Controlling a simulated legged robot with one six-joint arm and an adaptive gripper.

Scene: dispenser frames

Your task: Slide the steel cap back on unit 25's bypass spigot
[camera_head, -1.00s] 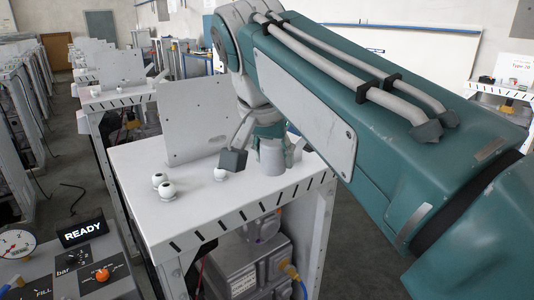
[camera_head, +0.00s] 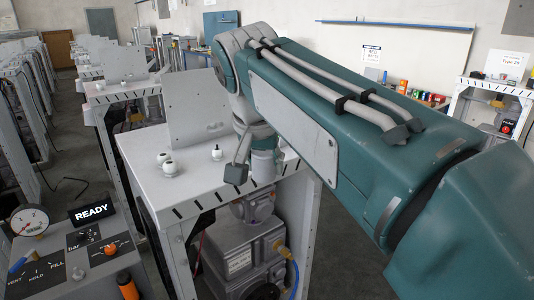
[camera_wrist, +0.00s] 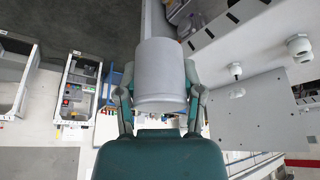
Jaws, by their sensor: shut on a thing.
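The steel cap is a plain grey cylinder (camera_wrist: 160,75), large in the middle of the wrist view. My gripper (camera_wrist: 161,103) is shut on it, one finger on each side. In the head view the cap (camera_head: 263,166) hangs below my wrist, near the front edge of the white unit top (camera_head: 190,190). A small spigot-like fitting (camera_head: 216,153) stands on that top, left of the cap and apart from it. I cannot read a unit number or confirm which fitting is the bypass spigot. What lies under the cap is hidden.
Two white round fittings (camera_head: 167,162) stand left on the top, before an upright grey plate (camera_head: 198,105). A READY control panel (camera_head: 70,255) with a gauge is at front left. A grey metal box (camera_head: 238,252) with hoses sits beneath the top.

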